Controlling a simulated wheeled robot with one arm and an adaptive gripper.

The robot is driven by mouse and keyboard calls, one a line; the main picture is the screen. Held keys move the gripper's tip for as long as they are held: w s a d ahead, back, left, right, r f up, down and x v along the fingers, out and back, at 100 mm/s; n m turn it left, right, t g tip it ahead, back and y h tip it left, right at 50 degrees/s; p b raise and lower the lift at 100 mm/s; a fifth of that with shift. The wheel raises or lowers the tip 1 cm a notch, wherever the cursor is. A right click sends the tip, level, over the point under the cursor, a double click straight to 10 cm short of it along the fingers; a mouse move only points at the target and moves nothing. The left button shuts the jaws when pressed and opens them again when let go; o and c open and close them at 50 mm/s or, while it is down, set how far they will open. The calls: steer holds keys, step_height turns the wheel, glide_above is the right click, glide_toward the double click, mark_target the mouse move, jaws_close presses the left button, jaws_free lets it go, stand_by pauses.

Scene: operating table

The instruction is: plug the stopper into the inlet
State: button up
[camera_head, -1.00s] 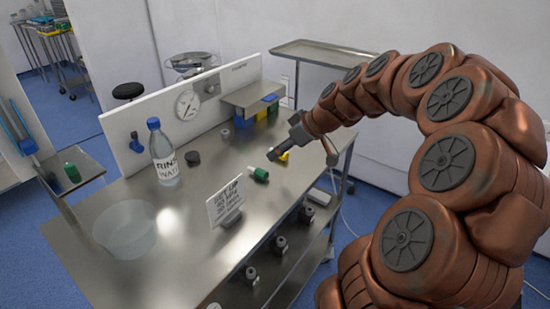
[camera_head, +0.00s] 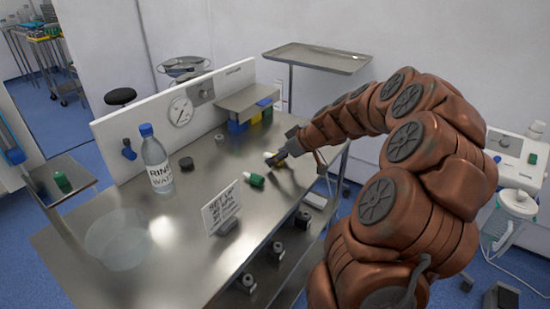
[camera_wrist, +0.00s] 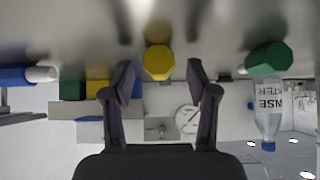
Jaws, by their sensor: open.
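A yellow stopper (camera_head: 268,155) lies on the steel table near its right edge. In the wrist view, which is upside down, its round yellow end (camera_wrist: 159,62) faces the camera between the fingertips. My gripper (camera_wrist: 160,85) is open, with a finger on each side of the yellow end and visible gaps. In the head view my gripper (camera_head: 280,157) is low over the table at the yellow stopper. A green stopper (camera_head: 254,180) lies beside it, also in the wrist view (camera_wrist: 268,58). I cannot tell which fitting is the inlet.
A water bottle (camera_head: 157,160), a dark puck (camera_head: 186,163), a sign (camera_head: 222,206) and a clear bowl (camera_head: 118,238) stand on the table. Coloured blocks (camera_head: 250,120) sit under a small shelf.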

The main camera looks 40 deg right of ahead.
steer(key=shift+w+a+f, duration=0.1)
steer(key=shift+w+f, duration=0.15)
steer(key=shift+w, duration=0.05)
steer(key=shift+c, duration=0.4)
jaws_close()
